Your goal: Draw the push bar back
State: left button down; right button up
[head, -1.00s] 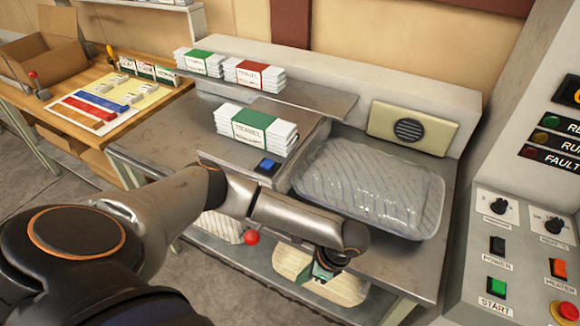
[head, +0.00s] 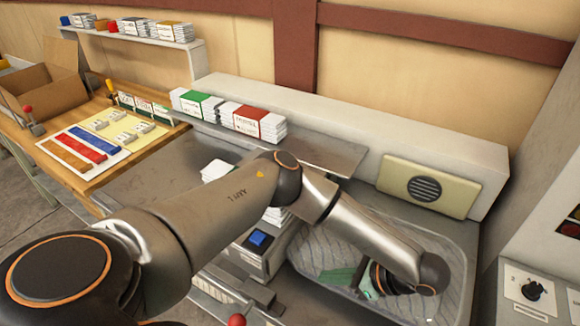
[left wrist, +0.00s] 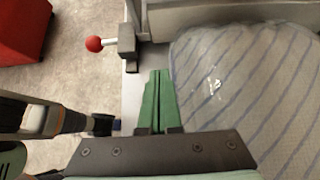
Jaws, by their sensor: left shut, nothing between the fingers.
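My left gripper (head: 330,274) reaches over the clear-wrapped striped pillow (head: 455,262), its green fingers together and empty. In the left wrist view the shut fingers (left wrist: 157,76) lie at the left edge of the pillow (left wrist: 225,75). Ahead of them is a grey block (left wrist: 127,48) with a red ball knob (left wrist: 95,44) on a short rod. A pale grey bar or panel (left wrist: 205,13) runs across behind the pillow; I cannot tell for sure that it is the push bar.
A machine with a blue button (head: 258,238) stands left of the pillow. Stacked packs (head: 258,122) rest on the metal ledge behind. A control panel (head: 530,290) is at the right. A red box (left wrist: 22,42) stands on the floor.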

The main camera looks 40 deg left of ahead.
pick_arm(q)
send_near(274, 269)
notch_tip(274, 269, down, 4)
jog(key=shift+s+r, duration=0.1)
jog(key=shift+s, duration=0.1)
jog(key=a, duration=0.3)
jog(key=shift+s+a+f, duration=0.1)
jog(key=shift+s+f, duration=0.1)
jog(key=shift+s, duration=0.1)
jog(key=shift+s+a, duration=0.1)
jog(key=shift+a, duration=0.45)
